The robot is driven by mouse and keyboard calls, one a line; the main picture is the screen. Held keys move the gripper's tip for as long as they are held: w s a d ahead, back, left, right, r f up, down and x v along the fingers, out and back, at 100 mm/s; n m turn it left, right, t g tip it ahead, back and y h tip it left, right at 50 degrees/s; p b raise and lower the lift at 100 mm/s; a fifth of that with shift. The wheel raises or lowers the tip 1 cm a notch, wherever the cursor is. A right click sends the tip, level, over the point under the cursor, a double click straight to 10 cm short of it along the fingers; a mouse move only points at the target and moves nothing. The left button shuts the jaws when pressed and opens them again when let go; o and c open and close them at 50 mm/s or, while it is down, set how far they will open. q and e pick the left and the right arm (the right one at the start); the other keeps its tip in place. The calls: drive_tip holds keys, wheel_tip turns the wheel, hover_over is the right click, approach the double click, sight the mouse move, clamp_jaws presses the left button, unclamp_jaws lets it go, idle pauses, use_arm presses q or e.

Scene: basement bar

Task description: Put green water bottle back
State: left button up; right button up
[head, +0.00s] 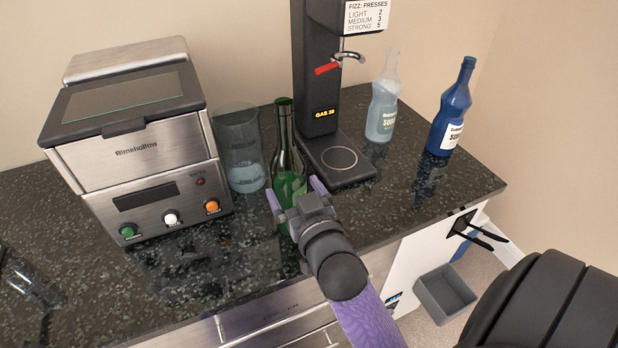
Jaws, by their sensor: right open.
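The green bottle (286,157) stands upright on the dark speckled counter, between a clear container and the black soda machine. My right gripper (295,191) reaches in from the front with its purple fingers open. In the picture, one finger lies to each side of the bottle's lower body. I cannot tell whether either finger touches the glass. The gripper and wrist hide the bottle's base. My left gripper is not in view.
A steel appliance (140,150) stands left of the clear container (240,150). The black soda machine (315,75) is just behind and right of the bottle. A clear soda bottle (382,105) and a blue one (452,110) stand farther right. The counter's front left (190,270) is mostly clear.

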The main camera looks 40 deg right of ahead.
drive_tip(key=v, duration=0.9)
idle(1.0)
idle(0.5)
